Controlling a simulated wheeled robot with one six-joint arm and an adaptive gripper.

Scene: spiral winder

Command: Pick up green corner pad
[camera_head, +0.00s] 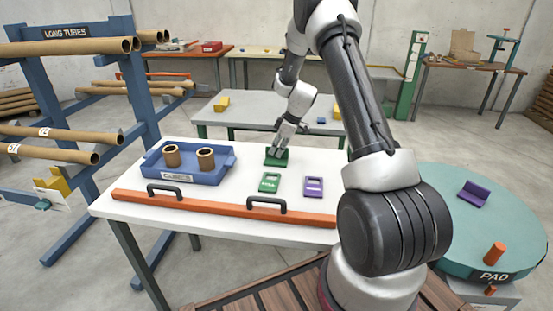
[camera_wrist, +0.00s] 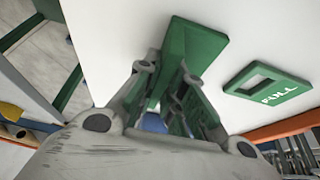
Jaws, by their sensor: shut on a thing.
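The green corner pad (camera_head: 271,161) is at the far side of the white table, under my gripper (camera_head: 280,151). In the wrist view the green corner pad (camera_wrist: 205,45) shows as a flat green part with an upright part partly hidden between the fingers of my gripper (camera_wrist: 172,85). My gripper points down and is shut on the pad's upright part. The pad is on the table top or very close to it; I cannot tell which.
A flat green tag (camera_head: 269,183), also in the wrist view (camera_wrist: 291,91), and a purple tag (camera_head: 313,187) lie nearby. A blue tray (camera_head: 187,175) with two cardboard cores stands left. An orange bar (camera_head: 222,208) with black handles runs along the front edge. A purple corner pad (camera_head: 474,194) sits on the round table.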

